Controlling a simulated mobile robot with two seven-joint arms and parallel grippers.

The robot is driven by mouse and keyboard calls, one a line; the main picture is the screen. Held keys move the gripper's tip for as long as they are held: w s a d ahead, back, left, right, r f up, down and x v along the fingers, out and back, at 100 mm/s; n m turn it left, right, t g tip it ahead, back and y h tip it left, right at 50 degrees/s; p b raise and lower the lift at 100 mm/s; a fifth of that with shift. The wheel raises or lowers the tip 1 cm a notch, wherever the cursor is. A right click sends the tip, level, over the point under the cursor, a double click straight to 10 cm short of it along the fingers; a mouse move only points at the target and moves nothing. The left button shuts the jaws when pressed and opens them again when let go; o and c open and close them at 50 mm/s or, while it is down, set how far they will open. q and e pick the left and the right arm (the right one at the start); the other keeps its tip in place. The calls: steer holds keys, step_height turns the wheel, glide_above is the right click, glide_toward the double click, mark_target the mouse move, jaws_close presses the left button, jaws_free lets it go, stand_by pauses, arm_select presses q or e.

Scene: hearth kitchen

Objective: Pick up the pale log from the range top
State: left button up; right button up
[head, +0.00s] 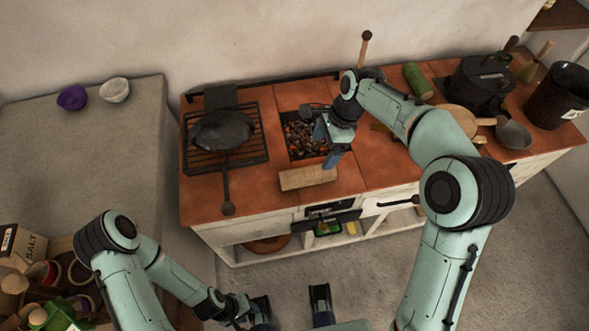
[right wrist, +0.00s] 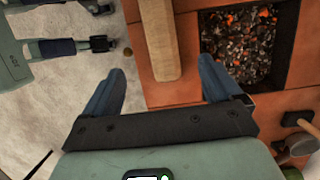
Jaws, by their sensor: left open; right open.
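The pale log (head: 308,178) lies on the terracotta range top (head: 350,180), close to its front edge and just in front of the ember pit. It also shows in the right wrist view (right wrist: 155,35), running up from between the fingers. My right gripper (head: 328,146) is open and above the range top, near the log and the ember pit. In the right wrist view its two fingers (right wrist: 162,68) are spread to either side of the log's near end, and nothing is held. My left gripper (head: 291,304) is open and empty, low in front of the range.
The ember pit (head: 305,133) is sunk behind the log. A dark pan (head: 222,131) sits on a grate at left, its handle reaching forward.

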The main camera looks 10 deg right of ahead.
mark_target(310, 172)
steer(key=b+x, duration=0.1)
steer(key=x, duration=0.6)
steer(key=shift+f, duration=0.2)
steer(key=shift+b+x, duration=0.3)
steer(key=shift+x, duration=2.6)
steer(key=shift+w+a+r, duration=0.1)
steer(key=shift+w+r, duration=0.05)
steer(key=c, duration=1.4)
